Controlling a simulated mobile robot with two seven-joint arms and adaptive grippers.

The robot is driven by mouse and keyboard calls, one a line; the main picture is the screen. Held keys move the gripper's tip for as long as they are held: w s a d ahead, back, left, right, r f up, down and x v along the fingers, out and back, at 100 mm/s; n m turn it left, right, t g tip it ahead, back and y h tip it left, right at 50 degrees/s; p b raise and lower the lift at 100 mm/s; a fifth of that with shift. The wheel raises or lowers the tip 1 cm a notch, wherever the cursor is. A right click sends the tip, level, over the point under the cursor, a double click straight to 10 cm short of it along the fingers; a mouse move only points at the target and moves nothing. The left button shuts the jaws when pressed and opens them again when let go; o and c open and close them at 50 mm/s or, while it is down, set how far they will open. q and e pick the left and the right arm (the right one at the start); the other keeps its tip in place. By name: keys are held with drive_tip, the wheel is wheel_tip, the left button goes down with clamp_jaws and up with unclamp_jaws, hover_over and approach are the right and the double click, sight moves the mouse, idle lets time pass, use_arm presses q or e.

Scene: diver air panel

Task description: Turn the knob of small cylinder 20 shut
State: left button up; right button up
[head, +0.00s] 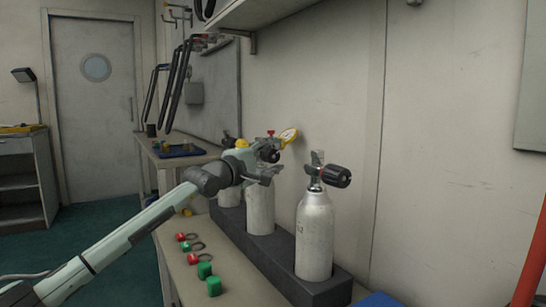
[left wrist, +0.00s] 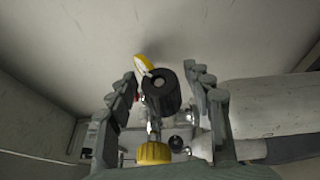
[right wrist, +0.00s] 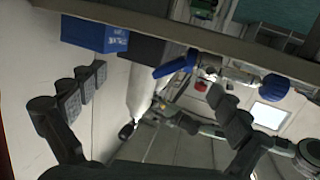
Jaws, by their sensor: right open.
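Several pale grey cylinders stand in a dark rack (head: 268,252) on the bench. The nearest cylinder (head: 314,235) has a black knob (head: 337,176) facing right. My left gripper (head: 268,172) is at the valve of the middle cylinder (head: 260,212), partly hiding it. In the left wrist view, a black knob (left wrist: 160,92) lies between its open fingers, with gaps on both sides. A yellow-rimmed gauge (head: 288,137) is beside that valve. I cannot read which cylinder is 20. My right gripper (right wrist: 157,85) is open and empty in the right wrist view.
Red and green fittings (head: 205,270) lie along the bench front. A blue box (right wrist: 95,33) is in the right wrist view. The wall stands close behind the cylinders. A second bench (head: 165,152) with hoses above is farther back.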

use_arm(q)
drive_tip(key=c, duration=0.9)
drive_tip(key=p, duration=0.1)
drive_tip(key=g+y+p, duration=0.1)
drive_tip(key=shift+r+m+g+p, duration=0.2)
drive_tip(key=shift+m+g+p, duration=0.1)
drive_tip(key=shift+m, duration=0.1)
drive_tip(key=shift+c, duration=0.2)
drive_tip(key=g+y+p, duration=0.1)
drive_tip(key=g+p, duration=0.1)
drive_tip(key=p, duration=0.1)
drive_tip(key=shift+m+y, duration=0.4)
use_arm(e)
drive_tip(key=s+d+f+m+g+h, duration=0.2)
drive_tip(key=s+d+f+g+h, duration=0.5)
drive_tip(key=s+d+f+g, duration=0.65)
use_arm(q)
drive_tip(key=g+y+p, duration=0.1)
drive_tip(key=p, duration=0.2)
drive_tip(key=shift+f+m, duration=0.15)
drive_tip(key=shift+m, duration=0.15)
drive_tip(key=shift+f+y, duration=0.15)
drive_tip(key=shift+y, duration=0.25)
use_arm(e)
drive_tip(key=s+x, duration=0.1)
drive_tip(key=x, duration=0.9)
drive_tip(key=shift+d+f+t+y, duration=0.15)
drive_tip(key=shift+f+t+y, duration=0.15)
drive_tip(key=shift+t+y, duration=0.15)
drive_tip(key=shift+w, duration=0.1)
